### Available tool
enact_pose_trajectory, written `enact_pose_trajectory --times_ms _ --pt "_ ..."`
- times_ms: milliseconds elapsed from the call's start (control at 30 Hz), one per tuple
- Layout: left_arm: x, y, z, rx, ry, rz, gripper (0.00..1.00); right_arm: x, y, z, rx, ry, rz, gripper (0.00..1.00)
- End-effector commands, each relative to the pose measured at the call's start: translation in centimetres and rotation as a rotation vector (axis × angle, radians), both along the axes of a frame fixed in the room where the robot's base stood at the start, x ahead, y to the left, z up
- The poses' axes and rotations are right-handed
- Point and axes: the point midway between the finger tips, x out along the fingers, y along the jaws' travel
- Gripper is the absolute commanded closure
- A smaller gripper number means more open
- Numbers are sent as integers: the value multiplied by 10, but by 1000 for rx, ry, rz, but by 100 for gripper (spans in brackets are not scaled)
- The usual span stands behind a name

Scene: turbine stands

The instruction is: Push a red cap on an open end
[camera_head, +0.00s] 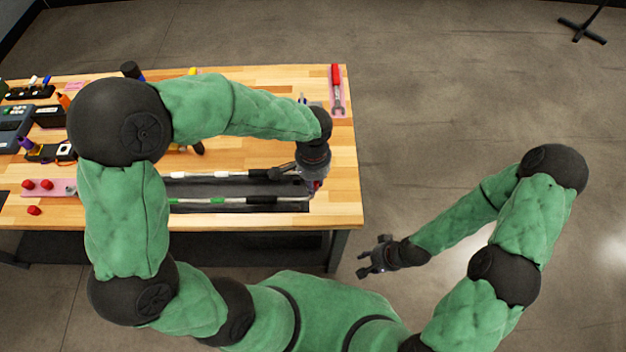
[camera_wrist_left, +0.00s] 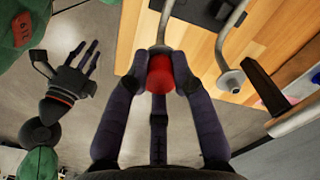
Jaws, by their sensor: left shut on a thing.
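My left gripper (camera_head: 315,187) is over the right end of the table. In the left wrist view its fingers (camera_wrist_left: 162,85) are shut on a red cap (camera_wrist_left: 159,70). The cap is in line with the flanged end of a tube (camera_wrist_left: 157,48) and seems to touch it; I cannot tell how far on it sits. A second tube (camera_wrist_left: 230,76) has a bare flanged end to the right. In the head view an upper tube (camera_head: 225,174) and a lower green-banded tube (camera_head: 238,201) lie on the table. My right gripper (camera_head: 376,258) is open and empty, off the table.
Loose red caps (camera_head: 34,211) lie at the table's left, some on a pink mat (camera_head: 70,188). A red-handled wrench (camera_head: 336,85) lies at the back right corner. Dark devices (camera_head: 15,125) stand at the far left.

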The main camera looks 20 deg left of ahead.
Motion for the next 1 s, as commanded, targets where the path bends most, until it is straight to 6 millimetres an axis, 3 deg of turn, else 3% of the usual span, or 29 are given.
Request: enact_pose_trajectory --times_ms 100,133,200,233,500,567,1000 --pt "-6 0 -7 3 17 -5 100 0 0 -1 0 0 0 60" --pt "-6 0 -7 3 17 -5 73 0 0 -1 0 0 0 60" --pt "-6 0 -7 4 18 -4 53 0 0 -1 0 0 0 60" --pt "-6 0 -7 3 17 -4 48 0 0 -1 0 0 0 60" --pt "-4 0 -4 2 11 -3 48 0 0 -1 0 0 0 60" --pt "-3 0 -4 2 10 -2 40 0 0 0 0 0 0 60" --pt "-2 0 3 1 6 -1 40 0 0 4 0 0 0 60"
